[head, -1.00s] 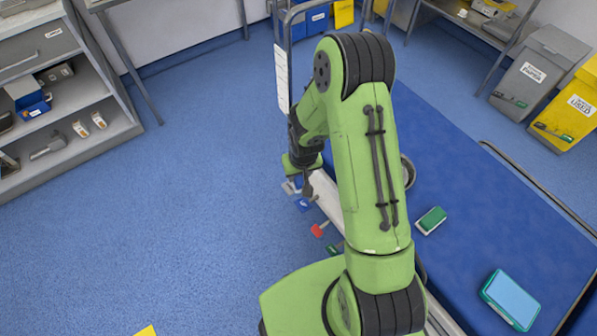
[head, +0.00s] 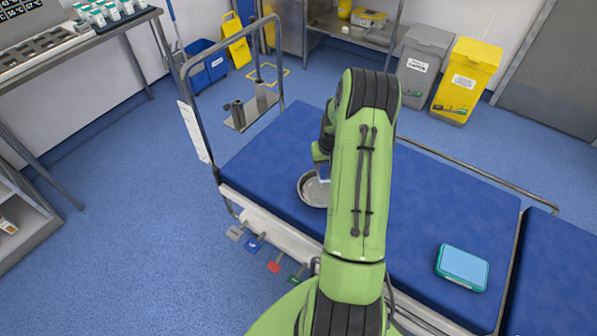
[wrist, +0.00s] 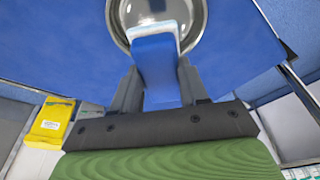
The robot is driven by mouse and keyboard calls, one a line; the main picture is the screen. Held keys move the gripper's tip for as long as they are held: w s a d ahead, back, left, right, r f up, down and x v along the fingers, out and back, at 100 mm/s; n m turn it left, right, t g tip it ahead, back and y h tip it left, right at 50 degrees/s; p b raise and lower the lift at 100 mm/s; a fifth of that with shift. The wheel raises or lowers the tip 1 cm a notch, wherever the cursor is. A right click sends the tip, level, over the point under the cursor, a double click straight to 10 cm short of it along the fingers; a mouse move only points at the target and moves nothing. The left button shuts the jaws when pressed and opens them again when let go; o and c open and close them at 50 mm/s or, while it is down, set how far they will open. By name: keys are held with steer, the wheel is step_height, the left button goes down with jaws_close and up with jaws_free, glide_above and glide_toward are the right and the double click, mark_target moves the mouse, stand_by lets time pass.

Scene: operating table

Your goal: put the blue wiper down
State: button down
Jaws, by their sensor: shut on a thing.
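My gripper (wrist: 158,82) is shut on the blue wiper (wrist: 156,60), with one finger on each side of its blue body. The wiper has a pale edge at its far end. In the wrist view that end overlaps the round steel bowl (wrist: 197,18); whether it touches the bowl I cannot tell. In the head view the bowl (head: 311,190) sits on the blue operating table (head: 270,150), left of my arm. A small pale-blue bit of the wiper (head: 323,176) shows at the bowl's upper right. My fingers are mostly hidden there behind my green arm.
A teal box with a light blue top (head: 462,267) lies on the table to the right. Coloured tags (head: 274,267) hang along the near rail. A metal frame (head: 192,105) stands at the table's left end. Bare table lies right of my arm.

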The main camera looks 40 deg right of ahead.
mark_target(325, 167)
steer(key=b+x, duration=0.2)
steer(key=x, duration=0.1)
steer(key=s+b+x, duration=0.1)
steer(key=b+x, duration=0.1)
steer(key=x, duration=0.2)
steer(key=s+a+b+x, duration=0.1)
steer(key=b+x, duration=0.2)
steer(key=shift+f, duration=0.65)
steer(key=c, duration=0.5)
jaws_free()
steer(key=shift+r, duration=0.15)
steer(key=p+v, duration=0.1)
steer(key=v, duration=0.1)
steer(key=w+p+v, duration=0.1)
steer(key=p+v, duration=0.2)
steer(key=v, duration=0.2)
steer(key=shift+w+d+r+p, duration=0.1)
steer(key=shift+w+d+p, duration=0.1)
steer(key=shift+d+p, duration=0.15)
